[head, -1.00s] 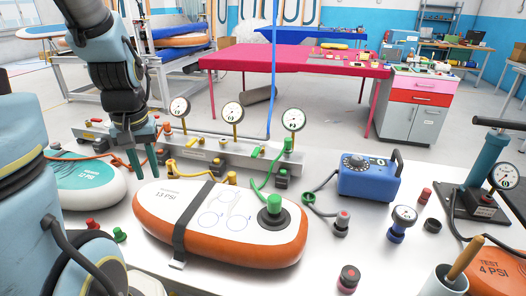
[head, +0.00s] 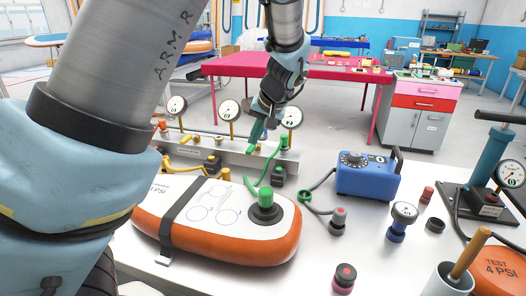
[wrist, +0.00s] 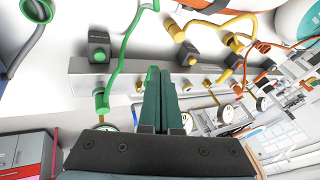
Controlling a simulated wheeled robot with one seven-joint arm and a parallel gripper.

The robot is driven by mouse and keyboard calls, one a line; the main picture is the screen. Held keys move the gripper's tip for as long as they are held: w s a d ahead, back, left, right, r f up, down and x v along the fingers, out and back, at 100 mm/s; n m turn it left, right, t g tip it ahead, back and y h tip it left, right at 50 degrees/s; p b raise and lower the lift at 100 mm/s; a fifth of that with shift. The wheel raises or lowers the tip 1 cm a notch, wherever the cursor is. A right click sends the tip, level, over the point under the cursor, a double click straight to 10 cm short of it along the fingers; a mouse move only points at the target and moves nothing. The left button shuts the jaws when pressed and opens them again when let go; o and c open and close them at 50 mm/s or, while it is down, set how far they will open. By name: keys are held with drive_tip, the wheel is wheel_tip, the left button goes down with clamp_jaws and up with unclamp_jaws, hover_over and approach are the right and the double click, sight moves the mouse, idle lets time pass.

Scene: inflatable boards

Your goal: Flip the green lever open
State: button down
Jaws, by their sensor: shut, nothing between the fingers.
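The green lever (head: 251,149) is a small bright green handle on the grey manifold bar (head: 208,150), near its right end in the head view. In the wrist view the lever (wrist: 151,76) shows as a bright green strip close beside my fingers, partly hidden by them. My gripper (head: 256,132) has dark green fingers, which are together with nothing between them. It points down at the bar, its tips (wrist: 163,72) right by the lever. I cannot tell whether they touch it.
A green hose (wrist: 122,50) runs from the bar's green fitting (wrist: 101,102) to the orange-edged board (head: 160,230). A blue box (head: 367,178) stands to the right.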

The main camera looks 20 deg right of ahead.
drive_tip(key=s+d+r+m+t, duration=0.1)
drive_tip(key=s+d, duration=0.1)
drive_tip(key=d, duration=0.6)
drive_tip(key=shift+s+r+t+b, duration=0.15)
drive_tip(key=shift+s+t+b, duration=0.2)
drive_tip(key=shift+s+t, duration=0.05)
drive_tip(key=shift+d, duration=0.1)
drive_tip(key=p+x, duration=0.3)
drive_tip(key=x, duration=0.6)
drive_tip(key=shift+w, duration=0.1)
drive_tip(key=shift+w+a+f+p, duration=0.25)
drive_tip(key=shift+w+a+p, duration=0.3)
drive_tip(key=shift+w+a, duration=0.2)
drive_tip(key=shift+w+a+f+p, duration=0.2)
drive_tip(key=shift+w+a+p, duration=0.3)
drive_tip(key=shift+w+a, duration=0.2)
